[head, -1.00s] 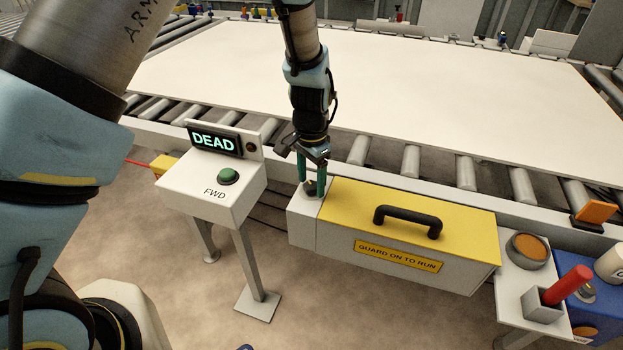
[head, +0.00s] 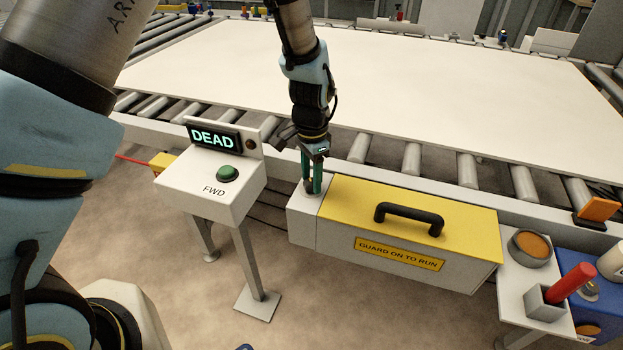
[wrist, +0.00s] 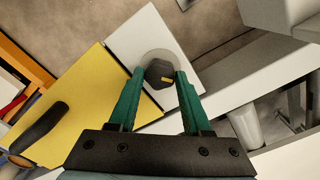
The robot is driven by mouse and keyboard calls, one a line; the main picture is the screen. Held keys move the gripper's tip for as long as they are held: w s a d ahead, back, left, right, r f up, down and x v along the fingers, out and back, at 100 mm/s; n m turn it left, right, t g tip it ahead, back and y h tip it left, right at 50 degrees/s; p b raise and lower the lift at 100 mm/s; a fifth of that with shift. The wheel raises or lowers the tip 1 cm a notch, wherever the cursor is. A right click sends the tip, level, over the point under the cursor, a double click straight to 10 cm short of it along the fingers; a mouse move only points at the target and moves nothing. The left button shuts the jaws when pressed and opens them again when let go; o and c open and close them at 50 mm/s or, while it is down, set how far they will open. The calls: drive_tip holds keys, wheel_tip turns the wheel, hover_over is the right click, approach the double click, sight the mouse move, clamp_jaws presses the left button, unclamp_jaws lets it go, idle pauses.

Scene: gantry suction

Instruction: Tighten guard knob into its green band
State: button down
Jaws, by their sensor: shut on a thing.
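The guard knob (wrist: 158,73) is dark, with a small yellow pointer mark, and sits on a pale round disc on the white block (wrist: 150,30) beside the yellow guard cover. My gripper (wrist: 160,80) has its green fingers down on either side of the knob and is shut on it. In the head view my gripper (head: 312,188) points down onto the white block at the left end of the yellow guard (head: 345,195); the fingers mostly hide the knob there. I cannot make out a green band on the disc.
The guard has a black handle (head: 408,218) and a "GUARD ON TO RUN" label. A control box (head: 205,195) with a green button and a display reading "DEAD" (head: 212,138) stands to the left. A red-handled thing (head: 572,284) stands at the right. A white sheet (head: 380,85) lies on rollers behind.

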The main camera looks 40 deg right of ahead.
sight(311, 182)
idle(0.3)
drive_tip(key=shift+c, duration=1.7)
unclamp_jaws()
wheel_tip(311, 182, up, 11)
drive_tip(key=b, duration=0.2)
drive_tip(key=shift+f, duration=0.1)
